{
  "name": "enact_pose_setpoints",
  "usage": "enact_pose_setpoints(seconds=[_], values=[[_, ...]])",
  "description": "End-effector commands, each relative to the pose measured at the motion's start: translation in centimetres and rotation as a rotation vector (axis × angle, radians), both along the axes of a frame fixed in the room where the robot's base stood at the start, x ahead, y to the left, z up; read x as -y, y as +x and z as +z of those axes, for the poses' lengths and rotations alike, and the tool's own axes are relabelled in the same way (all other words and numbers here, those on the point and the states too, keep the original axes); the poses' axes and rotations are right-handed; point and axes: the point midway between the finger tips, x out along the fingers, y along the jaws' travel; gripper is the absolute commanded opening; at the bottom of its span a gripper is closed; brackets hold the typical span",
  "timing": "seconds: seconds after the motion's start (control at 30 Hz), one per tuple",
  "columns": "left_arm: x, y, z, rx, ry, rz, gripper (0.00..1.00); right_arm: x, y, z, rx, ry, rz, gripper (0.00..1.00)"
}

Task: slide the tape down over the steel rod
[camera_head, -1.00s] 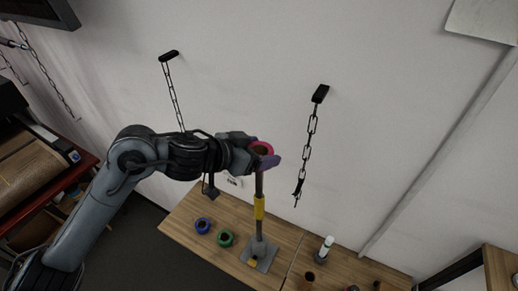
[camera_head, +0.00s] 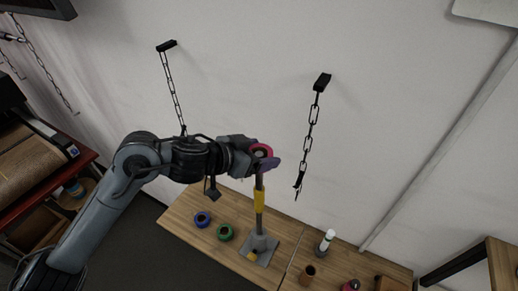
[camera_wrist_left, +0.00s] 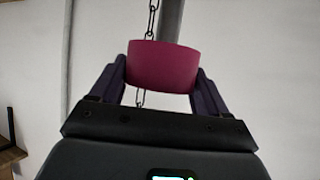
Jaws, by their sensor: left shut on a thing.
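My left gripper (camera_head: 268,162) has purple fingers and is shut on a pink-red roll of tape (camera_head: 262,151). The left wrist view shows the tape (camera_wrist_left: 162,66) level between the two fingers. In the head view the tape is in line with the rod's upper end. The gripper and tape hide that end, so I cannot tell whether the tape is around it. My right gripper is not in view.
A blue roll (camera_head: 202,219) and a green roll (camera_head: 225,232) lie on the wooden table (camera_head: 185,219) left of the base. A white-topped bottle (camera_head: 327,241) and a brown cup (camera_head: 307,275) stand to its right. A chain (camera_head: 309,132) hangs on the wall behind.

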Motion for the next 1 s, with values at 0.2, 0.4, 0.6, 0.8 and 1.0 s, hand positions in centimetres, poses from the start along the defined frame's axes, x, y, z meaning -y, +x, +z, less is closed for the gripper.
enact_pose_setpoints(seconds=[0.2,0.4,0.6,0.8,1.0], values=[[0.0,0.0,-2.0,0.0,0.0,0.0,0.44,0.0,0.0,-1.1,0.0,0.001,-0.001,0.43],[0.0,0.0,-3.5,0.0,0.0,0.0,0.44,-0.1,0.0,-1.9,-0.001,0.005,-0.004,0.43],[0.0,0.0,-5.2,-0.001,-0.001,0.0,0.44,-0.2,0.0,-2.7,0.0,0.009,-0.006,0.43],[0.0,0.0,-6.7,0.0,0.0,0.0,0.44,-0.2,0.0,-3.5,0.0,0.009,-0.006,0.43],[0.0,0.0,-8.3,-0.001,-0.001,0.0,0.44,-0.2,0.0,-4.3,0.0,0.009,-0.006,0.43]])
